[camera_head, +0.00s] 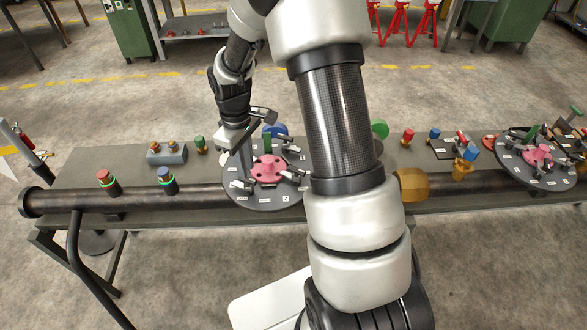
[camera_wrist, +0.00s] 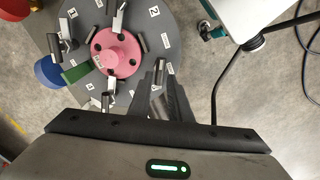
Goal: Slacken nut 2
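A round grey plate (camera_head: 265,204) on the bench bears a pink flanged spool (camera_head: 266,170), also seen in the wrist view (camera_wrist: 117,52). Several small metal clamps stand around the spool, with white number labels beside them. My gripper (camera_wrist: 160,68) is over the plate's edge, beside the spool. Its fingers look close together, and I cannot tell whether anything is between them. Nut 2 itself is too small to make out.
A second round plate with a pink spool (camera_head: 538,153) stands at the right. A dark pipe (camera_head: 75,201) runs along the bench front. A grey block with two bolts (camera_head: 167,154), red and blue capped parts and a brass fitting (camera_head: 464,170) stand nearby. My arm hides the middle.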

